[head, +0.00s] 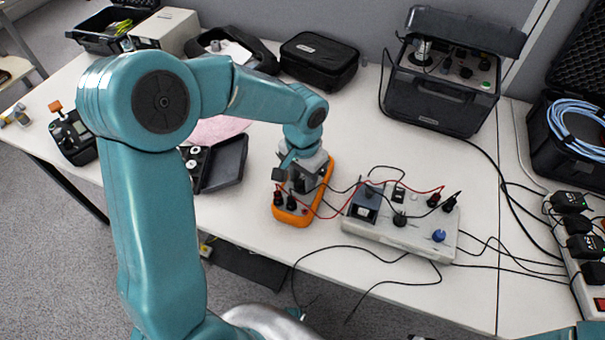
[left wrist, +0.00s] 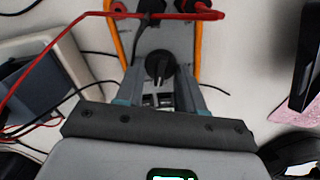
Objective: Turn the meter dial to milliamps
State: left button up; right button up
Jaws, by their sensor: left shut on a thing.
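The orange-edged meter (head: 292,216) lies on the white table, with plugs and red and black leads at its near end. My left gripper (head: 299,182) is over the meter from above and hides most of its face. In the left wrist view the black dial (left wrist: 160,66) sits between the two fingertips of my left gripper (left wrist: 160,82), which is shut on it. My right gripper is not in view.
A grey calibration box (head: 400,222) with knobs and leads stands right of the meter. A black open case (head: 222,165) lies to its left. A black instrument case (head: 440,100) stands at the back. Red leads cross close to the gripper.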

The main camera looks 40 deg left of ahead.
aim_at(303, 180)
pick_arm(q)
jog(key=shift+m+p, duration=0.45)
jog(key=shift+m, duration=1.55)
jog(key=o, duration=1)
notch_tip(303, 180, up, 16)
jog(key=shift+r+p, duration=0.2)
jog(key=shift+p, duration=0.9)
